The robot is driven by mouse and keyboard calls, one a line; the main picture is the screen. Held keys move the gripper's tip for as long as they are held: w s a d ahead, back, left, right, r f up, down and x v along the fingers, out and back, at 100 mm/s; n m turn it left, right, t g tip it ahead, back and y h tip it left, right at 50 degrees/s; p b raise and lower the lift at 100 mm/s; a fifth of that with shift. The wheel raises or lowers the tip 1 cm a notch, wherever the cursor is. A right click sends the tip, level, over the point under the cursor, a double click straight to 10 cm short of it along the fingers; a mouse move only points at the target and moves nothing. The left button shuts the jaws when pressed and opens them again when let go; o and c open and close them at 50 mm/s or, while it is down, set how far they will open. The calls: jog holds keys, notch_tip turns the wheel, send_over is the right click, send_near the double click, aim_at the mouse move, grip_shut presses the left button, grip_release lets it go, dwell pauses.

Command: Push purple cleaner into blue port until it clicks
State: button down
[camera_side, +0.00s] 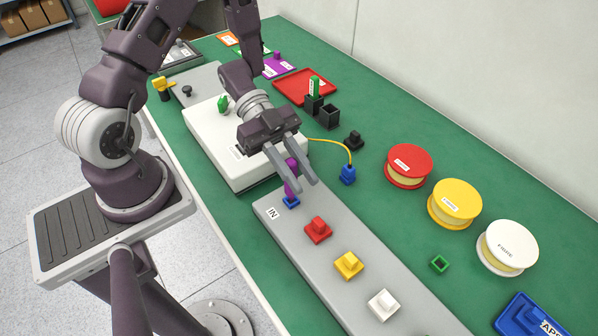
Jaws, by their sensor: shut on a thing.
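The purple cleaner (291,180) stands roughly upright between the fingers of my gripper (293,172). My gripper is shut on it. The cleaner's lower end is at the blue port (291,202), the first port on the grey panel (327,272), near the IN label. Only the edges of the blue port show below the cleaner. I cannot tell how deep the cleaner sits in it.
Red (318,230), yellow (348,265) and white (383,305) ports follow along the panel. A white box (222,150) stands behind, with a yellow cable to a blue plug (348,174). Red (409,166), yellow (454,204) and white (507,247) spools stand right.

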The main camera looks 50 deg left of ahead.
jog(key=shift+f, duration=0.65)
dwell(0.8)
notch_tip(320, 180, up, 6)
dwell(0.8)
